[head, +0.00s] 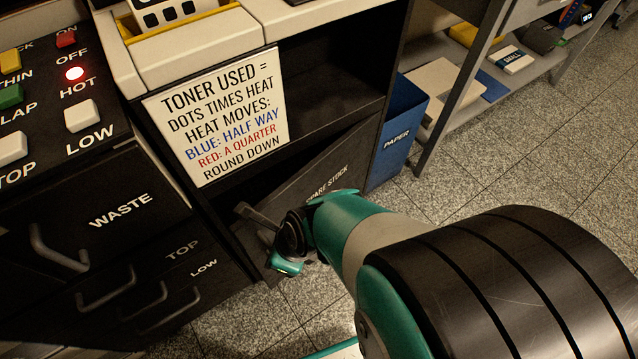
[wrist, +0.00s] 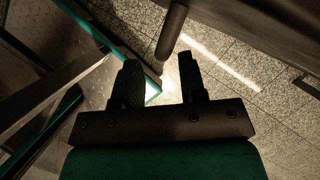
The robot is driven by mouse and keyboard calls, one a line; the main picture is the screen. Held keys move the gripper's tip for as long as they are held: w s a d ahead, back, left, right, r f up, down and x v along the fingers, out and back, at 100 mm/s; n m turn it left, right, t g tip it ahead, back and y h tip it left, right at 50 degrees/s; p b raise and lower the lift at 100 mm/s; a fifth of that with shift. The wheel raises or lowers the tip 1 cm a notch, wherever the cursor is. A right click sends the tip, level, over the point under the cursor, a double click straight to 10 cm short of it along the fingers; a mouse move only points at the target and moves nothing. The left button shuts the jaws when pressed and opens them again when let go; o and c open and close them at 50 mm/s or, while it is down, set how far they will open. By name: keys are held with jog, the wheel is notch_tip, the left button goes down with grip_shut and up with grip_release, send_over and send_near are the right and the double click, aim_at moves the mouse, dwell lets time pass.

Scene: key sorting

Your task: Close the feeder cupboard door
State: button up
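The feeder cupboard door (head: 318,190), a dark panel lettered "SPARE STOCK", stands open at an angle from the dark cupboard in the head view. My arm covers part of its lower right. My gripper (head: 283,243) is low in front of the door's left part, near a grey bar that looks like its handle (head: 257,216). In the wrist view my gripper (wrist: 160,60) has its two fingers apart with nothing held. A dark bar (wrist: 172,32) lies just beyond the gap between the fingertips. I cannot tell whether they touch it.
A blue paper bin (head: 398,135) stands right of the cupboard. A control panel and drawers, one marked "WASTE" (head: 120,210), are at left. A sign (head: 222,115) about toner hangs on the cupboard front. Speckled tile floor (head: 500,150) is free to the right.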

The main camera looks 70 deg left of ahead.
jog(key=p+v, duration=1.1)
jog(key=v, duration=0.4)
jog(key=shift+r+p, duration=0.35)
jog(key=shift+p, duration=0.05)
jog(key=shift+a, duration=0.15)
